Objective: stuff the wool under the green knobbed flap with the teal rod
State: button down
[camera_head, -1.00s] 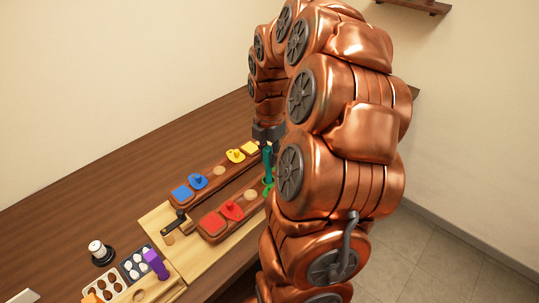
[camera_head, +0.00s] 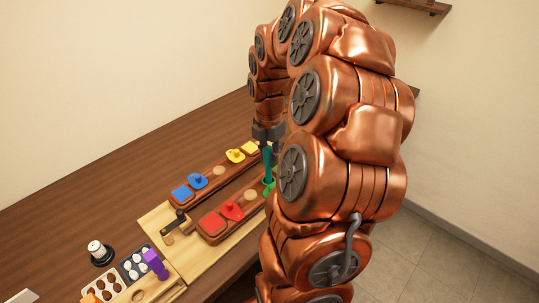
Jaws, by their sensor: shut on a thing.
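The teal rod (camera_head: 267,162) stands roughly upright in my gripper (camera_head: 272,148), which is shut on it near its upper end. The rod is over the green knobbed flap (camera_head: 269,186), at the right end of the front brown saddle bar (camera_head: 217,236). My copper arm hides part of the flap and the bar's right end. I cannot tell whether the rod's tip touches anything. I cannot make out the wool.
The front bar also bears a red flap (camera_head: 231,211). A rear bar carries a blue flap (camera_head: 197,181) and a yellow flap (camera_head: 236,155).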

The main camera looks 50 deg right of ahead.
jog(key=shift+r+p, duration=1.25)
jog(key=shift+r, duration=2.7)
jog(key=shift+s, duration=0.1)
